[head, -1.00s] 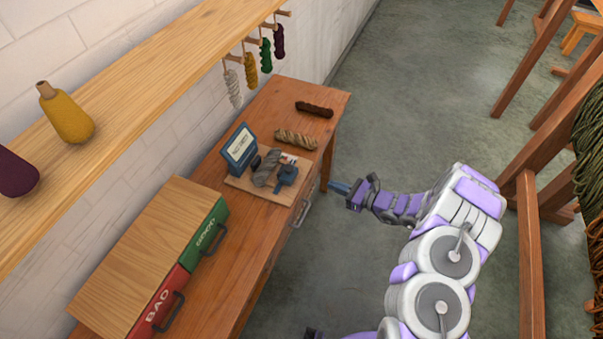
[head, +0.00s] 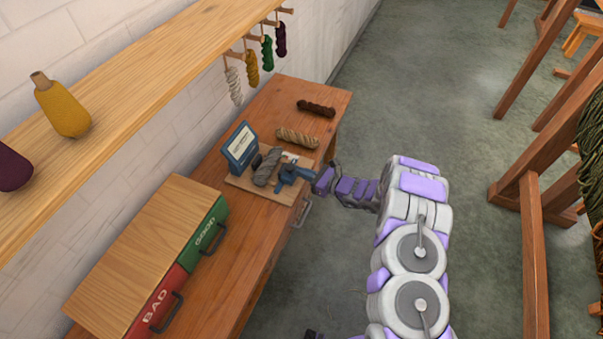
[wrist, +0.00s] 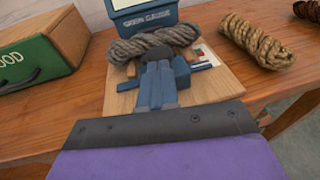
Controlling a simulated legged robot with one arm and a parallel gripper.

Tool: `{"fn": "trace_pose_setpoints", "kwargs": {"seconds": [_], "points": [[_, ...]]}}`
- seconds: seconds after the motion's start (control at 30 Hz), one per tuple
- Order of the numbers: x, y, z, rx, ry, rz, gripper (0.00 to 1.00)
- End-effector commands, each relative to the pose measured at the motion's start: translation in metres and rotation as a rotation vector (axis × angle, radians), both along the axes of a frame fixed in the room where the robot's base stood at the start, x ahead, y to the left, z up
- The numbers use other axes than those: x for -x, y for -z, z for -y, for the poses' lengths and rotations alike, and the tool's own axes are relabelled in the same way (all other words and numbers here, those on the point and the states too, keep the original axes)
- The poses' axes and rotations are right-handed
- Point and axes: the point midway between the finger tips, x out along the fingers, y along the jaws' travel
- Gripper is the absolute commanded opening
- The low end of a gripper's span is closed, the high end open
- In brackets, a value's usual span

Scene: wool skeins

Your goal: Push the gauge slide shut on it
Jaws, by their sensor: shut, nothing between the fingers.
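The gauge is a wooden board (head: 240,184) with a blue sign (head: 241,147) at its back; in the wrist view the sign (wrist: 143,14) reads something like "GREEN GAUGE". A grey skein (head: 267,166) lies across the board in front of the sign, and it also shows in the wrist view (wrist: 150,43). The blue slide (head: 284,177) is in front of the skein, close to or touching it; I cannot tell which. My gripper (wrist: 158,85) is shut and empty, its fingertips at the slide and overlapping it in view, so contact is unclear.
A tan skein (head: 297,138) and a dark brown skein (head: 316,108) lie farther along the wooden bench (head: 262,240). A green GOOD drawer (head: 206,229) and a red BAD drawer (head: 158,302) stand at the left. A shelf with hanging skeins overhangs the bench.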

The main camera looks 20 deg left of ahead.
Motion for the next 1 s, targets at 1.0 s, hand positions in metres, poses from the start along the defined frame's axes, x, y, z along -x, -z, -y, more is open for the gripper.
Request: {"fn": "trace_pose_setpoints", "kwargs": {"seconds": [1.0], "points": [[-0.008, 0.003, -0.077, -0.001, -0.005, 0.002, 0.00]]}}
